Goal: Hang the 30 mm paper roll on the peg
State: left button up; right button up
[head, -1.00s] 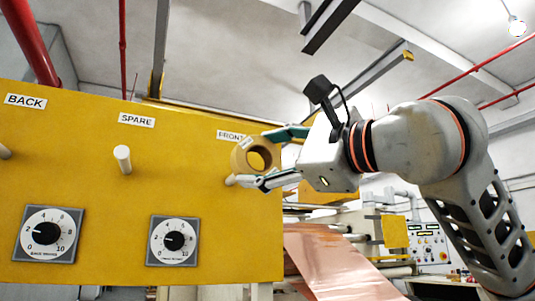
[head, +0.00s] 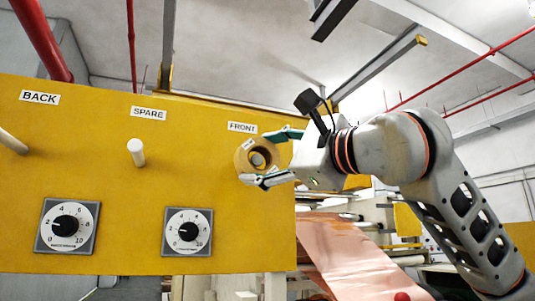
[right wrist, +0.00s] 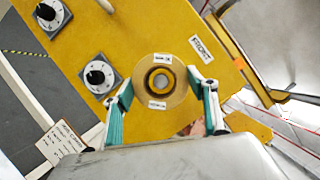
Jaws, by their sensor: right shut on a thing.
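The paper roll (head: 241,161), a tan ring with white labels, is gripped by its rim in my right gripper (head: 257,158). In the right wrist view the fingers (right wrist: 161,84) clasp the roll (right wrist: 141,80) from both sides. The roll is at the panel below the FRONT label (head: 242,127). The pale end of the front peg (head: 258,160) shows through the roll's hole, and in the right wrist view the peg end (right wrist: 161,82) looks roughly centred in it. I cannot tell whether the peg's tip is inside the core. My left gripper is out of view.
The yellow panel (head: 110,170) carries a bare spare peg (head: 136,152) and back peg (head: 12,141). Two dials, the left (head: 67,226) and the right (head: 187,232), sit below. A copper foil web (head: 345,252) runs right of the panel.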

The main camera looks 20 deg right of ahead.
aim_at(267, 167)
jog(key=shift+w+a+p, duration=0.1)
jog(key=shift+w+p, duration=0.35)
jog(key=shift+w, duration=1.4)
jog(key=shift+f+b, duration=0.3)
jog(key=shift+f, duration=0.15)
jog(key=o, duration=1.2)
jog(key=v, duration=1.2)
